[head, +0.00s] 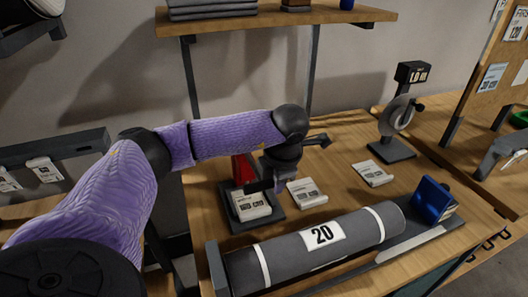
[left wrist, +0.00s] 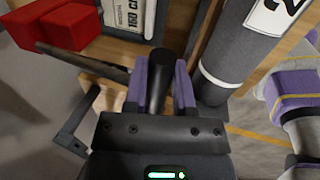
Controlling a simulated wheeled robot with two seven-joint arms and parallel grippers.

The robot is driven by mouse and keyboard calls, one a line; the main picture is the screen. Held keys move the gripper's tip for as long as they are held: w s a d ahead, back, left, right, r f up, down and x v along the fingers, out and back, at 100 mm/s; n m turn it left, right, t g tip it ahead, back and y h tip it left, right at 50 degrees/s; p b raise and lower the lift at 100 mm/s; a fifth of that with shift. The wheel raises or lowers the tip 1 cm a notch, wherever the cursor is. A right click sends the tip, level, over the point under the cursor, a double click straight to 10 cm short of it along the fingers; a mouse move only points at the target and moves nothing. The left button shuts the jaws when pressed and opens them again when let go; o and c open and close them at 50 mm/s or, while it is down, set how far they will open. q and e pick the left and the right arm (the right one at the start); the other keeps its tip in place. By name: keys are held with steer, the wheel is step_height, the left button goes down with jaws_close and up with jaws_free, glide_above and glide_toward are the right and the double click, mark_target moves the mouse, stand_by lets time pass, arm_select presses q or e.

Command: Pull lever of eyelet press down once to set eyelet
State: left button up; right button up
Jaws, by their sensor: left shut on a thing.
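The eyelet press shows a red body (head: 242,168) on a dark base (head: 270,222), partly hidden behind my left gripper. Its red parts also show at the upper left of the left wrist view (left wrist: 68,30). My left gripper (head: 272,184) is in front of the press, over its base. In the left wrist view, the purple finger pads are shut on the dark, round lever handle (left wrist: 161,75), one on each side. A dark bar runs from the left toward this handle. In the head view the gripper hides most of the lever.
A grey roll marked 20 (head: 345,240) lies along the bench front. A label packet (head: 251,205) is on the press base; two more lie to its right. A blue holder (head: 432,200) stands right of the roll, and a small stand (head: 392,148) stands behind.

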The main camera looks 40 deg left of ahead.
arm_select(q)
steer(key=shift+f, duration=0.15)
steer(key=shift+d+f+b, duration=0.1)
steer(key=shift+f+b, duration=0.45)
steer(key=shift+f, duration=0.2)
steer(key=shift+f+b, duration=0.3)
steer(key=shift+f, duration=0.15)
steer(key=o, duration=0.9)
